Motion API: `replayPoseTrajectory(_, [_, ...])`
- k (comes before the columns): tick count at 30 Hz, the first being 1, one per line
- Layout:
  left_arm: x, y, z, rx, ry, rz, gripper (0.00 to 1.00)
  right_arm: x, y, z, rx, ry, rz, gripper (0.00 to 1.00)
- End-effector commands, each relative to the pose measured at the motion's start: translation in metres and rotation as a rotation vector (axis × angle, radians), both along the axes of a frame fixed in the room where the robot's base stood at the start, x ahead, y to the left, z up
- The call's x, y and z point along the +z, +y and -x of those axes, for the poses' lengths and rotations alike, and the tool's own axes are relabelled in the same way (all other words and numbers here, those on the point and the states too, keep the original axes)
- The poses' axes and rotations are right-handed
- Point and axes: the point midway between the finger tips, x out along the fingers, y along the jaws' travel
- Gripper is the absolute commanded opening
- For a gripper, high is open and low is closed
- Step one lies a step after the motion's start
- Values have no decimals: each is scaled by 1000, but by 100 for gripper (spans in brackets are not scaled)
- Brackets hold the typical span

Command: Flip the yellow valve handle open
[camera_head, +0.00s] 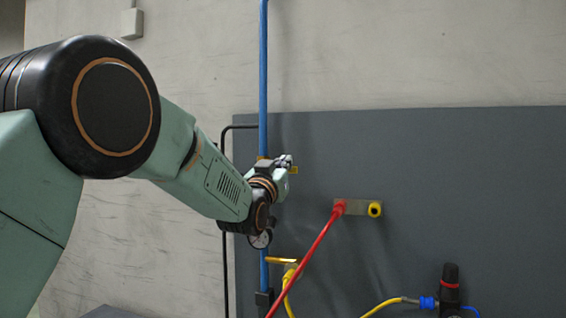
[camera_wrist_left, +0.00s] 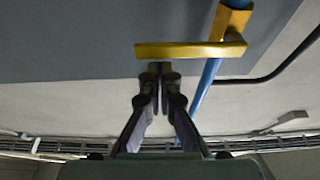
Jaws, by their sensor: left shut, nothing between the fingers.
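The yellow valve handle (camera_wrist_left: 185,51) is a flat bar. In the left wrist view it lies crosswise, reaching left from its yellow mount (camera_wrist_left: 232,20) on the blue pipe (camera_wrist_left: 208,84). My left gripper (camera_head: 287,163) is shut and empty. In the left wrist view its fingertips (camera_wrist_left: 160,68) are together right at the handle's edge, near the bar's free end. I cannot tell whether they touch it.
A grey panel (camera_head: 450,150) stands behind the pipe. A red hose (camera_head: 316,245) runs to a metal block (camera_head: 357,208) with a yellow fitting. A black-topped regulator (camera_head: 450,285) stands lower right.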

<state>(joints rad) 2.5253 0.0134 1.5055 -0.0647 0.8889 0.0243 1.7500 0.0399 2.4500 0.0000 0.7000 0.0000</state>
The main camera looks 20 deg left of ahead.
Motion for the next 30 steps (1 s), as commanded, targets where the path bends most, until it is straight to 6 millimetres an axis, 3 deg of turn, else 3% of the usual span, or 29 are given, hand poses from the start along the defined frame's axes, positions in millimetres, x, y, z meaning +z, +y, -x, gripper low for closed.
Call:
replayPoseTrajectory(17, [-10,0,0,1,-2,-101,0,-14,0,0,0,0,0,0])
replayPoseTrajectory(30, [-40,3,0,3,-15,-462,0,-52,0,0,0,0,0,0])
